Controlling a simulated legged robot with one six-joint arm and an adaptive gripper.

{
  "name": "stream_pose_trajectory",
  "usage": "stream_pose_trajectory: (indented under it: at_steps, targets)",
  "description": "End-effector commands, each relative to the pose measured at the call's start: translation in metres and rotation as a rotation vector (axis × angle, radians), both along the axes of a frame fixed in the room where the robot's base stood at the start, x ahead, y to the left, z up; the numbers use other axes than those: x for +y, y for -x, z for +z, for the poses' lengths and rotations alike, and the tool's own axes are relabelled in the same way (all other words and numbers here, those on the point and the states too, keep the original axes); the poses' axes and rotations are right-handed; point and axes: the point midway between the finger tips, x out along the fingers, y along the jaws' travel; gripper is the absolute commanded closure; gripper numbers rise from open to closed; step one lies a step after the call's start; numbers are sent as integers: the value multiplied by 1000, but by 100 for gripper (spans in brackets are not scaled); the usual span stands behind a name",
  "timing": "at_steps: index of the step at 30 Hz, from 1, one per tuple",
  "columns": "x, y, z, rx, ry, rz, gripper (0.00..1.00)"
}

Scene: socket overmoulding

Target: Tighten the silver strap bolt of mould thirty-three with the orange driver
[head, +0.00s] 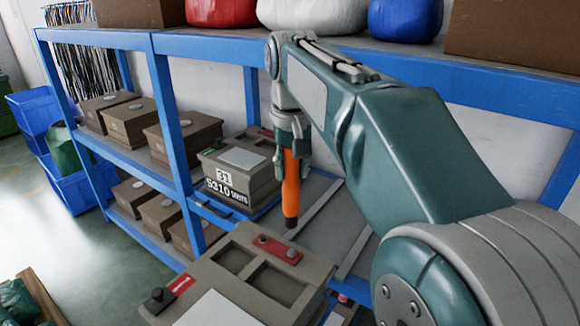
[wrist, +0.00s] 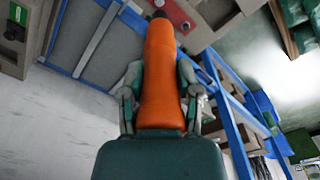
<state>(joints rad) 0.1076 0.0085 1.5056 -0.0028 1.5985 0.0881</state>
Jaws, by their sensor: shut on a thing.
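My gripper (head: 290,132) is shut on the orange driver (head: 291,185), which hangs upright, tip down. In the wrist view the driver (wrist: 160,80) lies between both fingers, its dark tip near a red strap (wrist: 178,14). In the head view the tip shows just above and behind the red strap (head: 277,249) on the nearest brown mould (head: 225,262). I cannot tell whether it touches anything. Small bolt heads seem to show on that strap, too small to tell their colour. No number thirty-three is readable. Another mould (head: 240,175) behind reads 31.
A blue rack (head: 166,110) surrounds the work area, its upper beam (head: 215,45) close behind my arm. Several brown moulds stand on the left shelves. The grey shelf (head: 330,235) right of the driver is partly clear. Blue crates (head: 72,185) stand far left.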

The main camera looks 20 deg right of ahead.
Motion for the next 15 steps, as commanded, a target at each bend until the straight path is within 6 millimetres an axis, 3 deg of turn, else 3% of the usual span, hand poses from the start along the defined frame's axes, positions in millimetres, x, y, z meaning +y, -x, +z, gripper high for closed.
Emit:
stream_pose_trajectory:
  at_steps: [15]
  targets:
    - [0,0,-33,0,0,0,100]
